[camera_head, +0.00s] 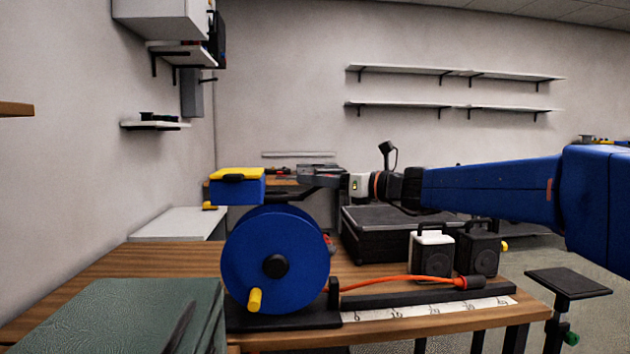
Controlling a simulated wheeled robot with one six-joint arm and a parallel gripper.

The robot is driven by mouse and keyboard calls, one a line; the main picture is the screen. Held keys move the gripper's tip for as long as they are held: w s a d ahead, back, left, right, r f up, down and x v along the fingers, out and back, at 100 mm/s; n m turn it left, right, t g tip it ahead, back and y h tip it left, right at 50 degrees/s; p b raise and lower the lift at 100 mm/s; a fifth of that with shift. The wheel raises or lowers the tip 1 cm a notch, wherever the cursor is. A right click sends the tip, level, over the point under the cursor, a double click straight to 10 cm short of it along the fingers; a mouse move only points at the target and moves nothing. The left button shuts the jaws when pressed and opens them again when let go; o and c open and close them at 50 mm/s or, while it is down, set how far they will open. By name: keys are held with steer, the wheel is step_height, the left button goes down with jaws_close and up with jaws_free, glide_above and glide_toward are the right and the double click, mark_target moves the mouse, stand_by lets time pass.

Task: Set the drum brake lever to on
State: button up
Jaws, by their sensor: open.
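A blue cable drum (252,262) stands upright on the wooden bench, with a black hub and a yellow crank knob (254,300) low on its face. A small red part (329,244) shows at the drum's right edge; I cannot tell whether it is the brake lever, or which way any lever is set. My gripper (308,184) reaches in from the right, above and behind the drum's upper right. It is open and looks empty, but its fingertips are small and hard to separate from the things behind.
An orange cable (400,281) runs right from the drum above a white ruler strip (430,310). A blue-and-yellow box (237,188) shows above the drum. A green case (120,310) fills the front left.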

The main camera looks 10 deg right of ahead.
steer(key=shift+w+a, duration=0.2)
steer(key=shift+a, duration=0.05)
steer(key=shift+c, duration=0.6)
jaws_close()
